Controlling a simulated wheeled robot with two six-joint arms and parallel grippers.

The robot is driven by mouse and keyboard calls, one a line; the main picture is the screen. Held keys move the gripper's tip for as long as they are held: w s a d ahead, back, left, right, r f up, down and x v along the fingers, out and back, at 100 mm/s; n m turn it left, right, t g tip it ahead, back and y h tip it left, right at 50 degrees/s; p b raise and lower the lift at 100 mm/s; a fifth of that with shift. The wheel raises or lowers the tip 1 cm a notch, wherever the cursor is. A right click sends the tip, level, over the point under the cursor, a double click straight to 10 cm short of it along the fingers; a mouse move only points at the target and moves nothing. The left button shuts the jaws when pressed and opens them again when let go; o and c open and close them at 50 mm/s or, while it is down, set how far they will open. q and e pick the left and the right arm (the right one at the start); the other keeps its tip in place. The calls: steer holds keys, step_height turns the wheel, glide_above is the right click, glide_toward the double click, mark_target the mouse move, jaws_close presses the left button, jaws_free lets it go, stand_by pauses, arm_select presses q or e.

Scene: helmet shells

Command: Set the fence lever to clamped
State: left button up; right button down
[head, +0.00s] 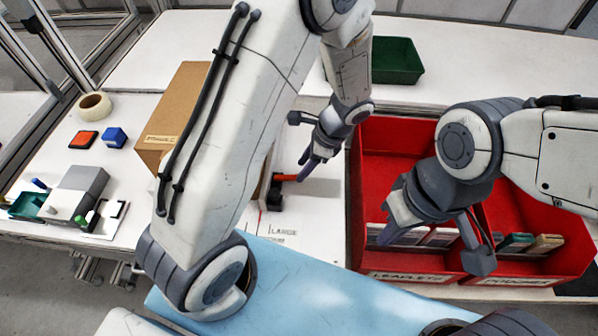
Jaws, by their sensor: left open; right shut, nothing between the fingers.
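The fence lever (286,177) shows as a short red-orange handle on a dark mount, beside the work surface at the middle of the head view. The fence itself is mostly hidden behind my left arm, and I cannot read the lever's setting. My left gripper (308,163) is open, its fingertips pointing down close to the lever's right end. I cannot tell whether they touch it. My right gripper (386,237) is shut and empty, above the front of the left red bin.
Two red bins, labelled leaflets (407,276) and pouches (513,281), stand at the right. A cardboard box (190,95) is behind my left arm. A green tray (397,62) sits at the back. A tape roll (94,106), colored blocks and a grey device (75,192) are at the left.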

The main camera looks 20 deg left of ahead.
mark_target(288, 178)
arm_select(q)
steer(key=shift+x, duration=1.85)
jaws_close()
steer(key=shift+d+f+b, duration=0.2)
steer(key=shift+f+b, duration=0.05)
steer(key=shift+b, duration=0.1)
steer(key=shift+w+f+g+y, duration=0.1)
steer(key=shift+f+g+y, duration=0.15)
steer(key=shift+y, duration=0.65)
jaws_free()
